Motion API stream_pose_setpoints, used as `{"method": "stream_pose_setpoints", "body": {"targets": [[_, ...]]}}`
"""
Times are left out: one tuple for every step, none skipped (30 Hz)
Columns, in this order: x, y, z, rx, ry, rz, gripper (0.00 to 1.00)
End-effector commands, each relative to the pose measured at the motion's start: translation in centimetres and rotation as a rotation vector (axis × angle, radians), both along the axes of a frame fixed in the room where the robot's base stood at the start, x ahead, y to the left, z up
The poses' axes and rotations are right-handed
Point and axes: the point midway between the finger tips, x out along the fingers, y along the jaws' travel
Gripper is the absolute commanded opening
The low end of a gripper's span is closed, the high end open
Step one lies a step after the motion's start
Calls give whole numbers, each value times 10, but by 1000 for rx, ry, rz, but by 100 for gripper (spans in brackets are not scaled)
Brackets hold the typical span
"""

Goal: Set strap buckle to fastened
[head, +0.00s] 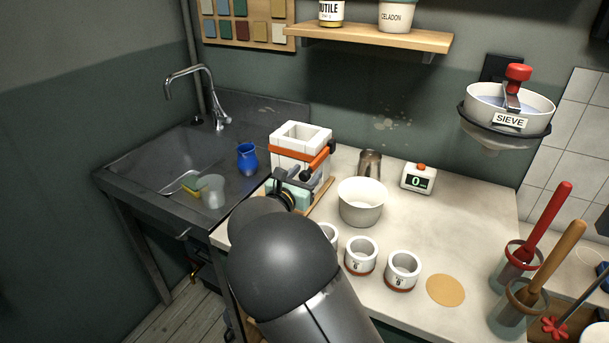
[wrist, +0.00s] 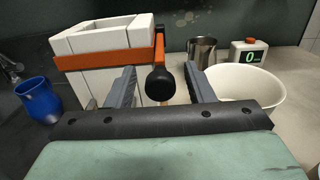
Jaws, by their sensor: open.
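A white block-shaped plaster mould (head: 300,145) stands on a wooden board at the counter's left end, and it fills the left of the wrist view (wrist: 100,42). An orange strap (head: 290,156) runs around it; it also shows in the wrist view (wrist: 105,59). The strap buckle is an orange lever with a black knob (wrist: 160,83) at the mould's right front corner. My gripper (wrist: 163,84) is open, its two grey fingers on either side of the knob, with gaps visible at both sides. Whether the knob touches a finger cannot be told. My arm partly hides the board in the head view.
A white bowl (head: 360,203) stands close to the right of my gripper. Behind are a metal cup (head: 369,164) and a timer (head: 418,179). Several small jars (head: 361,256) stand in front. A blue cup (head: 247,158) is by the sink at left.

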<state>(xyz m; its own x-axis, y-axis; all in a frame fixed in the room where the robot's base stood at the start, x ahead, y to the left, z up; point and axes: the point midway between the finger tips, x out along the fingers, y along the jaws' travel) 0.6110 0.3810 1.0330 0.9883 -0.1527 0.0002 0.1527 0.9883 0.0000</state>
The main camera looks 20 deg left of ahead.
Motion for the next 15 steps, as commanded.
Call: {"method": "stream_pose_setpoints", "body": {"targets": [[0, 0, 0, 0, 0, 0, 48], [0, 0, 0, 0, 0, 0, 40], [0, 0, 0, 0, 0, 0, 29], [0, 0, 0, 0, 0, 0, 20], [0, 0, 0, 0, 0, 0, 12], [0, 0, 0, 0, 0, 0, 1], [0, 0, 0, 0, 0, 0, 0], [0, 0, 0, 0, 0, 0, 0], [0, 0, 0, 0, 0, 0, 0], [1, 0, 0, 0, 0, -1, 0], [4, -1, -1, 0, 0, -1, 0], [10, -2, -2, 0, 0, -3, 0], [15, -3, -2, 1, 0, -3, 0], [21, -4, -2, 1, -1, -4, 0], [28, -5, -2, 2, -1, -4, 0]]}}
